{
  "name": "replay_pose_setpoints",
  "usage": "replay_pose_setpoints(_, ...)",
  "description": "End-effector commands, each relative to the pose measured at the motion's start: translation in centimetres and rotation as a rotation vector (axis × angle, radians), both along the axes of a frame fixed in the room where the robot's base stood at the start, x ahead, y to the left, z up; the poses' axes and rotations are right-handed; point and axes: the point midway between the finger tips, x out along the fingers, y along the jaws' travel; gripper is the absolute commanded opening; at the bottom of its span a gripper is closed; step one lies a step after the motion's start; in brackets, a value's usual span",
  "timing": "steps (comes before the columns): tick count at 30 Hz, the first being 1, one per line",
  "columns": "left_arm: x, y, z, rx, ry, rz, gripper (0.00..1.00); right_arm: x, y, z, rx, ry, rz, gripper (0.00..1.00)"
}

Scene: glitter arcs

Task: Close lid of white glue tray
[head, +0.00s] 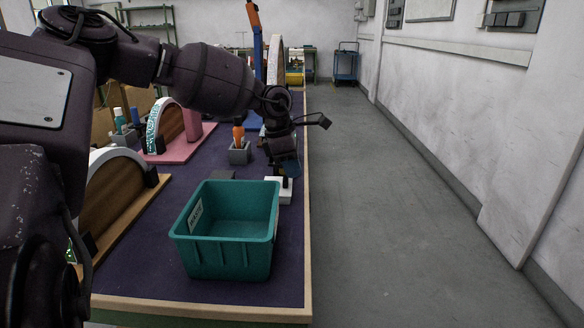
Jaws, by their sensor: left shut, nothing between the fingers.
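The white glue tray (284,196) is a small, low white box on the purple-topped bench, just behind the teal bin. My left arm comes in from the left, and its gripper (285,180) points down at the tray. The gripper is shut with nothing held. Its tips are at or just above the tray's top; I cannot tell whether they touch. The gripper and the bin's rim hide part of the tray, and I cannot make out its lid clearly. My right gripper is not in view.
An open, empty-looking teal bin (230,255) with a label stands in front of the tray. A grey block with an orange-handled tool (239,135) stands behind it. Wooden arcs on stands (125,200) line the left. The bench's right edge (306,240) is close to the tray.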

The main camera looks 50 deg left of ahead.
Motion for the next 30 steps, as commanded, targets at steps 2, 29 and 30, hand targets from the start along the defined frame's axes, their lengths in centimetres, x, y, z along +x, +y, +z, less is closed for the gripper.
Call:
replay_pose_setpoints(2,-0.2,-0.1,-0.6,-0.005,0.01,0.0,0.0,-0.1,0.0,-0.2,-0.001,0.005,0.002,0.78)
replay_pose_setpoints(29,-0.3,0.0,2.7,-0.002,0.001,0.004,0.0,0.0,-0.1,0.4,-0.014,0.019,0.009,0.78)
replay_pose_setpoints(30,-0.4,0.0,3.2,-0.003,0.0,0.006,0.0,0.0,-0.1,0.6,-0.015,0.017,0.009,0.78)
